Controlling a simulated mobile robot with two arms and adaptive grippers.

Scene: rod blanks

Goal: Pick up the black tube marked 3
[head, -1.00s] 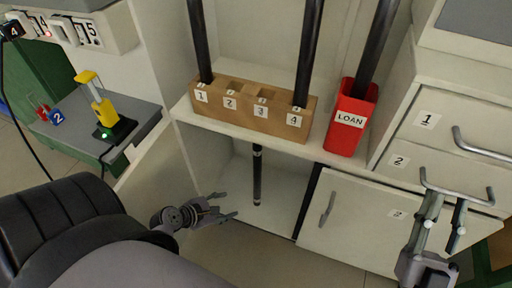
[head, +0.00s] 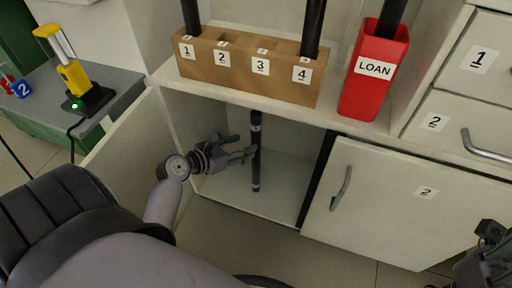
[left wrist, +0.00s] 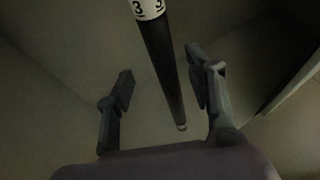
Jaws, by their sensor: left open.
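In the left wrist view the tube (left wrist: 164,55) carries a white band marked 3. My left gripper (head: 245,147) is inside the cupboard mouth, open and empty, its fingers pointing right at the tube. In the left wrist view the tube runs between the two open fingers, without visible contact. My right gripper (head: 482,262) is partly cut off at the lower right, and its jaws are unclear.
A wooden rack (head: 240,75) on the shelf above holds black rods at 1 and 4; holes 2 and 3 look empty. A red LOAN bin (head: 372,85) holds another rod. The open door (head: 125,140) stands left of the cupboard; a closed door (head: 400,205) is right.

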